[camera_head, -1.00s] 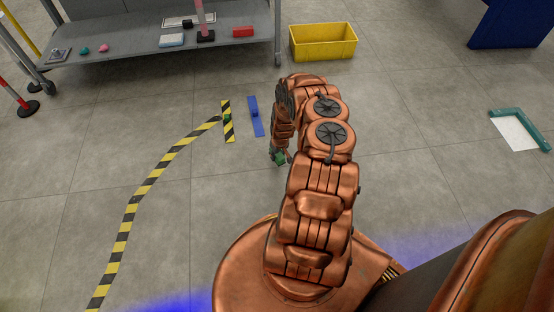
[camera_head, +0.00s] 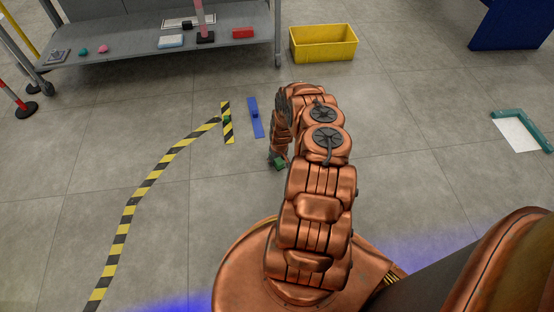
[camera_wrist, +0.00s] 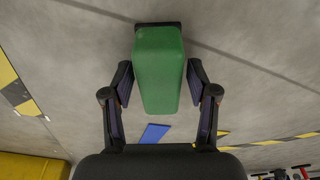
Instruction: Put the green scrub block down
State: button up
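The green scrub block (camera_wrist: 158,65) sits between the two fingers of my gripper (camera_wrist: 159,78) in the wrist view, with a dark strip at its far end.
A blue strip (camera_head: 255,118) and a striped tape piece with a small green thing (camera_head: 227,120) lie left of my gripper. A yellow bin (camera_head: 323,43) and a grey cart (camera_head: 150,45) stand behind. Floor around my gripper is open.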

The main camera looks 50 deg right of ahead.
aim_at(279, 161)
jog(key=shift+o, duration=0.2)
